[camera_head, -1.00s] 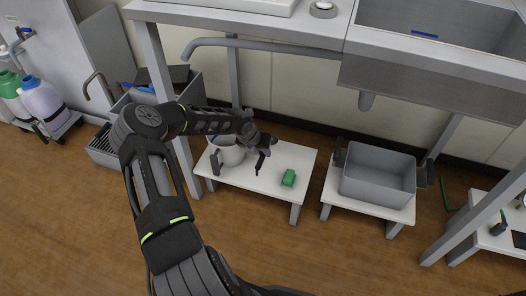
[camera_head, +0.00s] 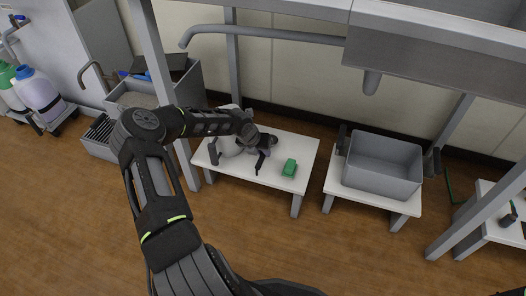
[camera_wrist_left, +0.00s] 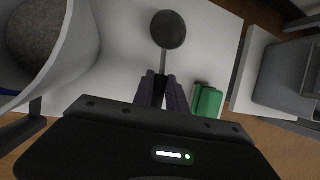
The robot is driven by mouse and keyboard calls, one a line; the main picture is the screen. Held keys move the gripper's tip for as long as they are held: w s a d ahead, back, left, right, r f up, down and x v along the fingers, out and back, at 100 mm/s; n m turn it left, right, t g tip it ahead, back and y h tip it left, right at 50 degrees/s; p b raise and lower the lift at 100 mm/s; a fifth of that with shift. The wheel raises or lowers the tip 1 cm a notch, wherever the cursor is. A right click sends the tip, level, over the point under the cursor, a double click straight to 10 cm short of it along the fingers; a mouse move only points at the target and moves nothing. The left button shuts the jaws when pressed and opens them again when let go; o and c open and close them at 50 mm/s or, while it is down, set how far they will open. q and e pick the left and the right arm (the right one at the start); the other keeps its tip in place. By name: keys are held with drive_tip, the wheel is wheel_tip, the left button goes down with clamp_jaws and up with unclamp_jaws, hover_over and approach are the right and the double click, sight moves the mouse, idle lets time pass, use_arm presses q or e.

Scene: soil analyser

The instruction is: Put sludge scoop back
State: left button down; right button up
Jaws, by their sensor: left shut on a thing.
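The sludge scoop (camera_wrist_left: 168,29) has a round dark bowl and a thin grey handle. In the left wrist view my left gripper (camera_wrist_left: 162,88) is shut on the handle's end, with the bowl beyond the fingertips over the white low table (camera_wrist_left: 115,60). In the left wrist view the bucket (camera_wrist_left: 82,50) holds grey grainy stuff. Whether the scoop touches the table cannot be told.
A green block-like thing (camera_head: 289,168) lies on the table right of my gripper. A grey bin (camera_head: 382,165) stands on another low table to the right. The steel sink (camera_head: 440,62) and its frame legs are above and around. Open wooden floor lies in front.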

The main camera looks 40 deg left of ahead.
use_arm(q)
drive_tip(key=shift+f+b, duration=0.35)
drive_tip(key=shift+f, duration=0.25)
drive_tip(key=c, duration=1.3)
unclamp_jaws()
drive_tip(key=shift+o, duration=0.2)
drive_tip(key=shift+r, duration=0.1)
drive_tip(key=p+v, duration=0.3)
drive_tip(key=v, duration=0.4)
drive_tip(key=shift+s+r+p, duration=0.15)
drive_tip(key=shift+r+p, duration=0.15)
drive_tip(key=shift+p, duration=0.05)
